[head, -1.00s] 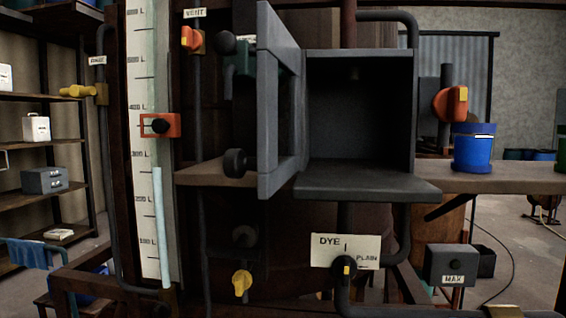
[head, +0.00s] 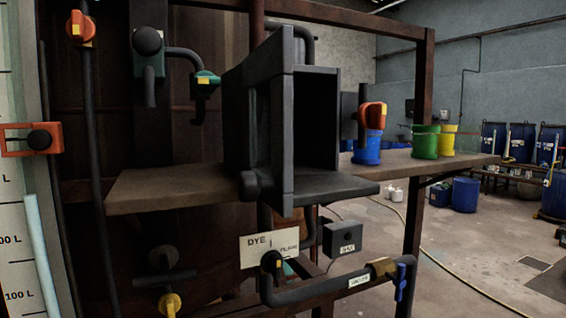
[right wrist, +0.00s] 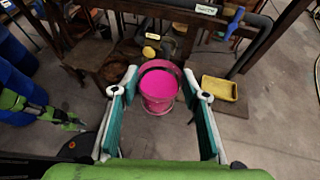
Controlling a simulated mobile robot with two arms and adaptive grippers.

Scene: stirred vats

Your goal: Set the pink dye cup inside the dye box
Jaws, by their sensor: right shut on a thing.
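The pink dye cup (right wrist: 158,90) shows in the right wrist view, bright pink inside, between the two fingers of my right gripper (right wrist: 160,110). The gripper is shut on the cup, which hangs over the floor area. In the head view, the dark grey dye box (head: 318,115) stands on the shelf with its door (head: 287,130) swung open toward me. A flat ledge (head: 335,188) juts out at its front. The door hides part of the box's inside. Neither gripper shows in the head view.
Blue (head: 366,150), green (head: 425,143) and yellow (head: 447,140) cups stand on the shelf (head: 400,166) right of the box. The DYE plate (head: 268,247) and pipes are below. A yellow tray (right wrist: 219,89) lies on the floor.

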